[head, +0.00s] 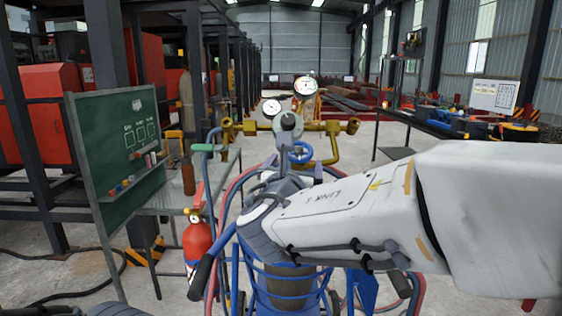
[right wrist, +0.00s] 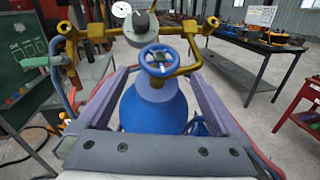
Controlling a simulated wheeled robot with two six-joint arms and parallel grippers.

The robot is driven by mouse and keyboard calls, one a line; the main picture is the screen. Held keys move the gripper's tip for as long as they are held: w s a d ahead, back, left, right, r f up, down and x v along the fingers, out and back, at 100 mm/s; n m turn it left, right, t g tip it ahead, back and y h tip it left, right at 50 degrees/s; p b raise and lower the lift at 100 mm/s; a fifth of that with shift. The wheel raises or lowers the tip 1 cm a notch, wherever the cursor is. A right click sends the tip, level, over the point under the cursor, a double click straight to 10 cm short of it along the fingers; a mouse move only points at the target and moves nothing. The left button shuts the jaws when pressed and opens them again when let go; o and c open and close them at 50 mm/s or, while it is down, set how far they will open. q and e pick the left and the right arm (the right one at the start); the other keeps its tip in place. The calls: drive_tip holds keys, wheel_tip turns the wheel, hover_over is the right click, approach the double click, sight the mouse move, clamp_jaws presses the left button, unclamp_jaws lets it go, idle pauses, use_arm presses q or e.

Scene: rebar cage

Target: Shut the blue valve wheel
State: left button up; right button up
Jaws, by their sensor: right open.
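The blue valve wheel (head: 301,152) sits below the brass pipework in the head view. It shows clearly in the right wrist view (right wrist: 159,61), on top of a blue gas cylinder (right wrist: 153,108). My right gripper (head: 294,170) reaches in from the right, its arm covering much of the cylinder and cart in the head view. In the right wrist view its two purple fingers (right wrist: 150,88) are wide apart, one on each side of the cylinder's top. Nothing is between them but the view of the cylinder and wheel, and I see no contact. My left gripper is not in view.
Brass pipework (head: 335,126) with pressure gauges (head: 305,86) stands behind the wheel. Red and blue hoses hang around the blue cart (head: 262,290). A red fire extinguisher (head: 197,243) and a green board (head: 115,150) are left. A dark workbench (head: 425,124) stands right.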

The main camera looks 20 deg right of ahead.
sight(299, 151)
drive_tip(key=shift+w+d+r, duration=0.1)
drive_tip(key=shift+w+d, duration=0.05)
drive_tip(key=shift+w, duration=0.25)
drive_tip(key=p+x, duration=0.1)
drive_tip(key=x, duration=0.8)
drive_tip(key=shift+w+d, duration=0.15)
drive_tip(key=shift+w, duration=0.05)
drive_tip(key=c, duration=1.2)
drive_tip(key=shift+o, duration=0.2)
